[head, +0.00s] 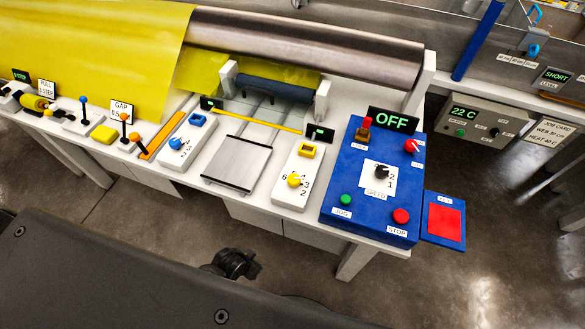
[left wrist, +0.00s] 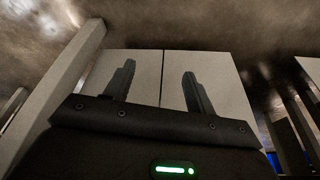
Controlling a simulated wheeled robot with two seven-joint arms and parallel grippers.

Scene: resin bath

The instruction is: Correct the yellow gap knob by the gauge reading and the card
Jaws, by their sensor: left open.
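The yellow knob (head: 294,180) sits on a white panel (head: 290,196) with dial numbers beside it, right of the grey plate. A white card (head: 122,110) reads GAP and what looks like 0.5. In the left wrist view my left gripper (left wrist: 157,88) has its two fingers wide apart with nothing between them, in front of pale cabinet panels. My right gripper is not in view.
A blue knob (head: 177,144) sits on a similar white panel at left. A grey plate (head: 238,163) lies between the panels. The blue control box (head: 335,200) shows OFF, with a red stop button (head: 401,215). A job card (head: 550,130) hangs at right. Open floor lies in front.

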